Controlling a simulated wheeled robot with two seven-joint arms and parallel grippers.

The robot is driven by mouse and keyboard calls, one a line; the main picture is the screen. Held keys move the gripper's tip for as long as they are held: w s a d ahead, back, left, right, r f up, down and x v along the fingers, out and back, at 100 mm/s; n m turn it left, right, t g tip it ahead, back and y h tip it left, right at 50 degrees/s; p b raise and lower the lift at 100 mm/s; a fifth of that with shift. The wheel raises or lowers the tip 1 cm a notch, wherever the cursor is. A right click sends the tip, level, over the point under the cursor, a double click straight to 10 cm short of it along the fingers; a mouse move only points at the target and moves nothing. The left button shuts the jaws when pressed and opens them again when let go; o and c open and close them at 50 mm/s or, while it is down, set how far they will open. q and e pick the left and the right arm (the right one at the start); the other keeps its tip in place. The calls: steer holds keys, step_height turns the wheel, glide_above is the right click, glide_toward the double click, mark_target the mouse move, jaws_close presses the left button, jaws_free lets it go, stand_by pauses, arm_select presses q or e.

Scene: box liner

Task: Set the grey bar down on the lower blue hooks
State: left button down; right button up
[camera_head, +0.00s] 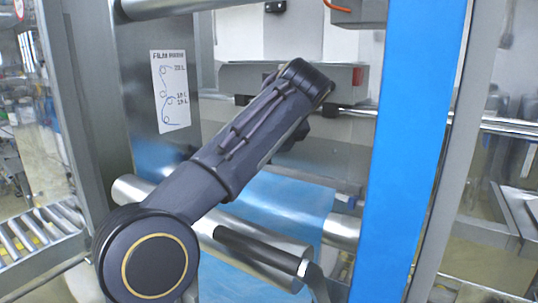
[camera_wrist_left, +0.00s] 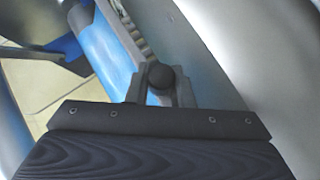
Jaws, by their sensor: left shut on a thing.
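My left gripper (camera_wrist_left: 160,90) is shut on the grey bar, whose dark round part (camera_wrist_left: 160,76) shows between the two fingers in the left wrist view. In the head view a thin grey bar (camera_head: 425,117) with dark sleeves runs nearly level behind my left arm and the blue post. My left arm reaches up to the bar from the lower left and hides the fingers there. A blue part (camera_wrist_left: 66,45) shows at the upper left of the wrist view; I cannot tell whether it is a lower hook. No lower blue hook is clear in the head view. My right gripper is not in view.
A tall blue post (camera_head: 410,150) stands close at the right. Below my arm are a shiny roller (camera_head: 275,262), a dark handle (camera_head: 255,249) and blue film (camera_head: 285,200). A paper sign (camera_head: 170,90) hangs on the left metal panel. A roller conveyor (camera_head: 38,232) is at far left.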

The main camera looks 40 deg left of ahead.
arm_select(q)
steer(key=shift+w+f, duration=0.15)
steer(key=shift+f, duration=0.25)
steer(key=shift+f, duration=0.1)
steer(key=shift+f, duration=0.25)
steer(key=c, duration=1.3)
jaws_free()
steer(key=shift+r, duration=0.1)
